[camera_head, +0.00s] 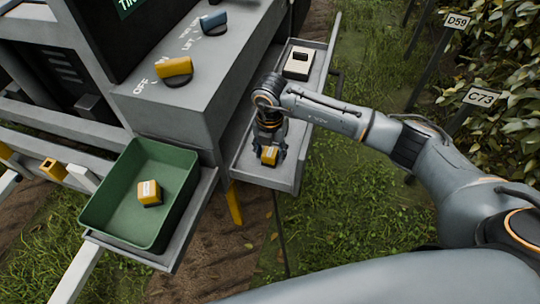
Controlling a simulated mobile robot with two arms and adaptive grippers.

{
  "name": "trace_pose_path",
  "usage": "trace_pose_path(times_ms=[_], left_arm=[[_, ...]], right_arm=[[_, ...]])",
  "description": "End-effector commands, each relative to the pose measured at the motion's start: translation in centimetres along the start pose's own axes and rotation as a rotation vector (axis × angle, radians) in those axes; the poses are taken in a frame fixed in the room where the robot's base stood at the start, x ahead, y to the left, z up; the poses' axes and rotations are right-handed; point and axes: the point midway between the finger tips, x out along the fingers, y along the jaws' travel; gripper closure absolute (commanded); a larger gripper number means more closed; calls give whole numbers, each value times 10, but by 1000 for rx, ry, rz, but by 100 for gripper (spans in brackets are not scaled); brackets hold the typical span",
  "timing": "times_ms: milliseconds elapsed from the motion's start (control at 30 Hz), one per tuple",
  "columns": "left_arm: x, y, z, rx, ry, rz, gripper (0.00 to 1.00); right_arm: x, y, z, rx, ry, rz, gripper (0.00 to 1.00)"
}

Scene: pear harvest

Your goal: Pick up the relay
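A small yellow block with a pale label (269,156), possibly the relay, is at the near end of the grey side tray (284,178). My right gripper (268,150) points down over that tray, with its fingers right at this block. The fingers partly hide it, and I cannot tell whether they grip it. A similar yellow block with a white label (149,193) lies in the green bin (107,191), clear of any gripper. My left gripper is not in view.
A cream and black part (298,63) lies at the far end of the side tray. The grey machine panel carries a yellow knob (174,68) and a blue knob (213,21). Signposts D59 (457,21) and C73 (484,97) stand by leafy plants at the right.

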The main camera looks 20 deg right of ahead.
Motion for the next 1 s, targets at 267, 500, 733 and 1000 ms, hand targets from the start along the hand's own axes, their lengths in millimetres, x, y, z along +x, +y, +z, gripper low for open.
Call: trace_pose_path(times_ms=[267, 500, 733, 1000], left_arm=[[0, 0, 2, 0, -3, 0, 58], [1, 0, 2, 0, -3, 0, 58], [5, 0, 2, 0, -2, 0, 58], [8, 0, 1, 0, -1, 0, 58]], right_arm=[[0, 0, 0, 0, 0, 1, 95], [-3, 0, 0, 0, -1, 2, 95], [-26, 1, 1, -1, -3, 5, 95], [-82, 7, -42, -8, -4, 7, 95]])
